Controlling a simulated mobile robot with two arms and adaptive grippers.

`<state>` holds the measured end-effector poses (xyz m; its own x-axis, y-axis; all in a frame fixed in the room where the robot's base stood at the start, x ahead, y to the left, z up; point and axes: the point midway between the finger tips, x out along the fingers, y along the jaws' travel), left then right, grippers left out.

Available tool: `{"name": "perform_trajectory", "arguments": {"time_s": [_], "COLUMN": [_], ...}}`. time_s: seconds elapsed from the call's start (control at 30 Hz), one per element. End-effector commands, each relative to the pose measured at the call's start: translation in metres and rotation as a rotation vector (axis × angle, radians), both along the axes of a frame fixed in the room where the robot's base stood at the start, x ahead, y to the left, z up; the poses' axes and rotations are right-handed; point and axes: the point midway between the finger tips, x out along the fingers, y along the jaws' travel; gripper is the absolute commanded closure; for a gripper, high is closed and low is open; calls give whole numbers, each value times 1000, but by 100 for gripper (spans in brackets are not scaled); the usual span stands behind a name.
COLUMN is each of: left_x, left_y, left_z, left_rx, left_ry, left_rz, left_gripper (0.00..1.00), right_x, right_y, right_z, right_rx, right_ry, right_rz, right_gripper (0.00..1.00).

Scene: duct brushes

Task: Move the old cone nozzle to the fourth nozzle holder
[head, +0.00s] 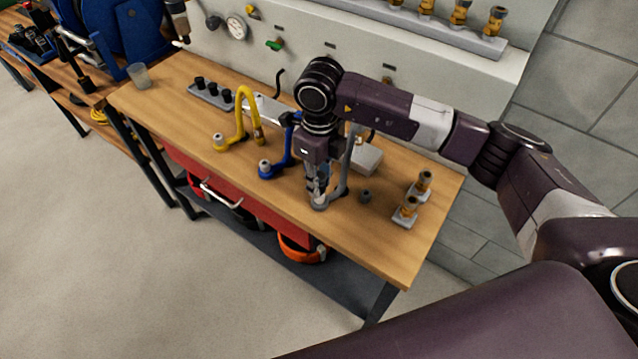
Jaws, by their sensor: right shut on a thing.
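My right gripper (318,192) points down over the wooden workbench (185,75). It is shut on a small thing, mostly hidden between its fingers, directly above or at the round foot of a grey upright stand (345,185). I cannot tell whether this thing is the old cone nozzle. Several brass nozzles (461,12) stand on a ledge above. I cannot tell which place is the fourth holder. My left gripper is out of view.
A blue bent stand (284,160) and a yellow one (241,110) are left of my gripper. A small dark piece (365,196) lies to its right. A grey strip with black pegs (212,94) and a cup (139,75) are farther left. The front-left bench top is clear.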

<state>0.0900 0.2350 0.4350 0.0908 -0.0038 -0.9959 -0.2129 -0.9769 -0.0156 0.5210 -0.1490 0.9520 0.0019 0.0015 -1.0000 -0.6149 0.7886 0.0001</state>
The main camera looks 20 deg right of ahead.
Motion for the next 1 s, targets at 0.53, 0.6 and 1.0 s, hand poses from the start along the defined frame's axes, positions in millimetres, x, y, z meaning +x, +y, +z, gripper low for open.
{"name": "perform_trajectory", "arguments": {"time_s": [0.53,0.6,1.0], "left_x": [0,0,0], "left_y": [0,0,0], "left_z": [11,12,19], "left_rx": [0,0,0], "left_ry": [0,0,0], "left_rz": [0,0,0], "left_gripper": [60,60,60], "right_x": [-1,-1,0], "right_y": [0,0,0], "right_z": [22,25,41], "right_rx": [-2,-1,-1], "right_ry": [2,3,1], "right_rz": [0,0,0], "right_gripper": [100,100,100]}}
